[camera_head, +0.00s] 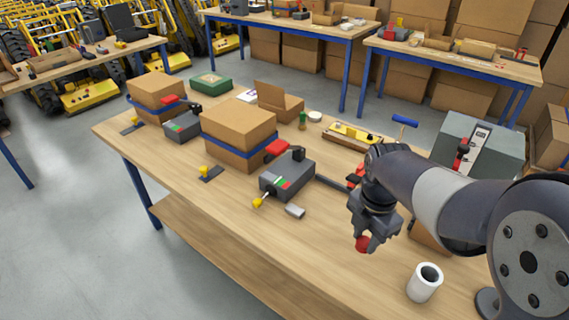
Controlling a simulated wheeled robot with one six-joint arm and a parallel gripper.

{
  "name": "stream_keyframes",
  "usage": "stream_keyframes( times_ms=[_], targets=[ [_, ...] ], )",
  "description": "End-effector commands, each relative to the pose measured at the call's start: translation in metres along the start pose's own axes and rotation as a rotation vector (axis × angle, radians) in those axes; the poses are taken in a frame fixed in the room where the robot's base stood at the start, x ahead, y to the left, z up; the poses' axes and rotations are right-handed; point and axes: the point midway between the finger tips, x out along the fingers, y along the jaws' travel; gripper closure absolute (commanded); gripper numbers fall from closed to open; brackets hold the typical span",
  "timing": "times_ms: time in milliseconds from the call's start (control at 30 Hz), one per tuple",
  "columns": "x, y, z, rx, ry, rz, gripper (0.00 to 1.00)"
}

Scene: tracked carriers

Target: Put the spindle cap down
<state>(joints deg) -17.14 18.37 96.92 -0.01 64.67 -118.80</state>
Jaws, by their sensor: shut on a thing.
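My gripper (364,236) is over the right part of the wooden table, pointing down. It is shut on a small red piece, which I take to be the spindle cap (362,244). The cap shows just below the fingertips. It looks held above the tabletop (310,255), but I cannot tell how high. My wrist and arm hide part of the table behind it.
A white hollow cylinder (425,282) stands right of my gripper. A grey device (287,174) with a lever and a small grey block (295,211) lie to the left. Strapped cartons (238,132) stand farther back. A grey box (480,142) stands behind my arm. The front left tabletop is clear.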

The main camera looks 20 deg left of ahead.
Motion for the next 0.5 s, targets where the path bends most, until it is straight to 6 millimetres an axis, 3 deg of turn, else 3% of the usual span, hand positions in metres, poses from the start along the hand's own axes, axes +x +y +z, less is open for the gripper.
stream_keyframes(
  times_ms=[200,500],
  targets=[
    [-0.0009,-0.0007,-0.008,-0.142,0.0,0.0,0.9],
    [-0.0045,-0.0011,-0.0083,-0.09,0.002,-0.002,0.9]
  ],
)
